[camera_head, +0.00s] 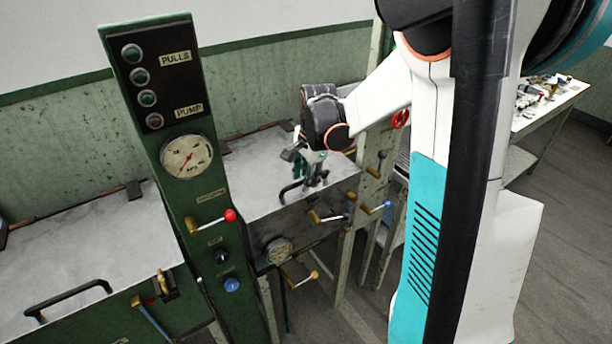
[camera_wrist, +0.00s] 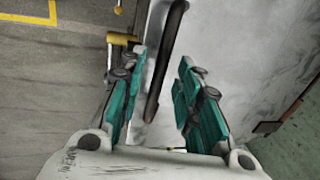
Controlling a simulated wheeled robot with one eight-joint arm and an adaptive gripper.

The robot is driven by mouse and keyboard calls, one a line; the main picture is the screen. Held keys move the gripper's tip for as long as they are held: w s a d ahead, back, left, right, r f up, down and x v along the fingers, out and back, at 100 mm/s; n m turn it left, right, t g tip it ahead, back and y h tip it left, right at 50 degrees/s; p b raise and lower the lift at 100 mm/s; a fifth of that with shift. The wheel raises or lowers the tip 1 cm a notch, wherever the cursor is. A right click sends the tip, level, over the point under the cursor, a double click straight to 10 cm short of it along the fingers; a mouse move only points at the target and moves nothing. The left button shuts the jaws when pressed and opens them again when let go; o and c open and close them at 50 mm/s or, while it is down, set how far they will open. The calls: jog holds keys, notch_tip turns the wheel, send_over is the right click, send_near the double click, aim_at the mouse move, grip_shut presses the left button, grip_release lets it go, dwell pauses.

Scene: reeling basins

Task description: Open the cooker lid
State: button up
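The cooker lid (camera_head: 250,168) is a grey, scuffed metal top, lying shut behind the green control column. Its black bar handle (camera_head: 288,191) is near the front edge, partly hidden by my gripper (camera_head: 312,172). In the wrist view, the lid (camera_wrist: 235,45) fills the right half. The curved black handle (camera_wrist: 165,65) runs lengthwise between the teal-padded fingers of my gripper (camera_wrist: 161,62). The fingers are open, one on each side of the handle. A gap shows on both sides, wider at the right. I cannot tell how deep the handle sits between them.
A green column (camera_head: 190,195) with a gauge and a red-knobbed lever (camera_head: 212,222) stands left of the cooker. Brass-ended levers (camera_head: 325,217) stick out from the cooker's front. A second lidded basin (camera_head: 100,255) is at the left. A table with small parts (camera_head: 520,140) is at the right.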

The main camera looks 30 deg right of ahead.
grip_shut()
